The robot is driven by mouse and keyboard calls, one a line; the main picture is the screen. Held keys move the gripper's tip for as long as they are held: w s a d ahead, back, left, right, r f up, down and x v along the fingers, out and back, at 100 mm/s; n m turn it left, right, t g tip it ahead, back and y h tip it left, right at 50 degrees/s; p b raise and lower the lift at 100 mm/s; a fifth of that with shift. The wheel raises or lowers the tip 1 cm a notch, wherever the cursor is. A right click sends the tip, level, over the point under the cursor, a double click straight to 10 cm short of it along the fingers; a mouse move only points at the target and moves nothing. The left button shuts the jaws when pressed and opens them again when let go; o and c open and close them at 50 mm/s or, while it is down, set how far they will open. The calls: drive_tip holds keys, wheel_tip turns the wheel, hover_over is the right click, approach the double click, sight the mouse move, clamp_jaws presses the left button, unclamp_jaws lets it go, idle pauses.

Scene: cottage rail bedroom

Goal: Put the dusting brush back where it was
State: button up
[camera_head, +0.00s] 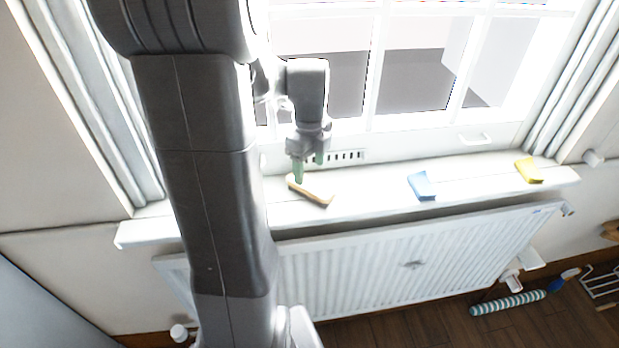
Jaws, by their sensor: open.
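My gripper (308,167), with green fingertips, is open above the left part of the white window sill (375,201). Just below the fingertips a tan, oblong block with a dark edge (313,191) lies on the sill; it may be the dusting brush or a sponge, and I cannot tell which. The left fingertip overlaps it in the picture, and contact is unclear. A small blue-handled thing with a pale end (563,280) lies low at the right near the floor; it looks brush-like but is too small to be sure.
A blue block (421,186) and a yellow block (528,171) lie on the sill to the right. A white radiator (400,264) hangs below. A striped roll (508,302) and a wire rack (602,283) are on the wooden floor. Sill between blocks is clear.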

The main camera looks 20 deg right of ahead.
sight(309, 184)
wheel_tip(309, 184, up, 6)
drive_tip(key=shift+f, duration=0.1)
idle(1.6)
